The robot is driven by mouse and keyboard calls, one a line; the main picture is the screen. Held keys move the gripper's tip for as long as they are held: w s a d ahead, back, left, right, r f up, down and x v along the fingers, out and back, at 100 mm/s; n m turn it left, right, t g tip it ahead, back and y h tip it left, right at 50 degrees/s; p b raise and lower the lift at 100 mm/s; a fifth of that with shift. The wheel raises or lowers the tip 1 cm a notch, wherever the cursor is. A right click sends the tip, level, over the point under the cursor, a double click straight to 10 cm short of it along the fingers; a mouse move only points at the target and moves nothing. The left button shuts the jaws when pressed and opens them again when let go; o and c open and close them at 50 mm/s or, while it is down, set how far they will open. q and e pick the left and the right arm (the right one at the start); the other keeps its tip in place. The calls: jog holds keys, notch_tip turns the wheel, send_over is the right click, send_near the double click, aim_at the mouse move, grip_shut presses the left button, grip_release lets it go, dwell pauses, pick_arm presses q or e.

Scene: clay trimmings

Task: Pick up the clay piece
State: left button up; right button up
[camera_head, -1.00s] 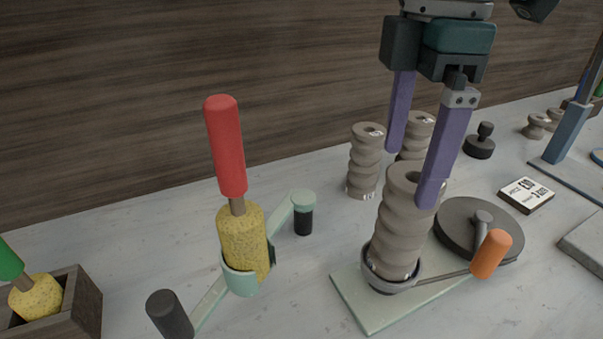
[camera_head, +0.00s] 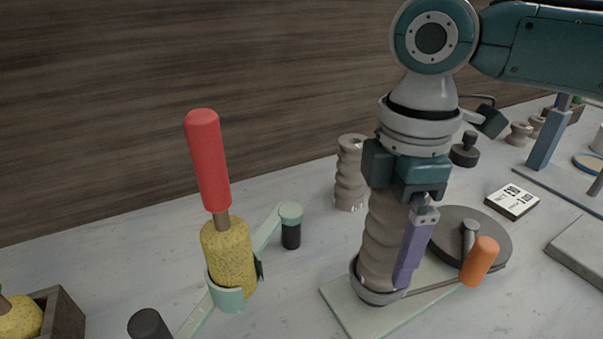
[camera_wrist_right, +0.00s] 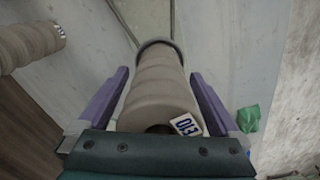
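The clay piece (camera_head: 382,235) is a tall grey-brown ribbed column. It stands upright, slightly tilted, with its lower end in a ring holder on a pale green plate (camera_head: 347,308). My right gripper (camera_head: 384,268) is lowered over it from above, with one purple finger in front; the other finger is hidden behind the clay. In the right wrist view the clay piece (camera_wrist_right: 158,85) lies between the two purple fingers, which look spread with narrow gaps beside it. My left gripper is in neither view.
Another ribbed clay column (camera_head: 350,175) stands close behind on the left. A red-handled tool with a yellow sponge (camera_head: 228,258) is to the left. A dark round disc (camera_head: 462,222) and an orange handle (camera_head: 480,262) are just right. A labelled card (camera_head: 511,201) lies further right.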

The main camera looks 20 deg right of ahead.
grip_shut()
dwell(0.6)
jog(key=shift+r, duration=0.1)
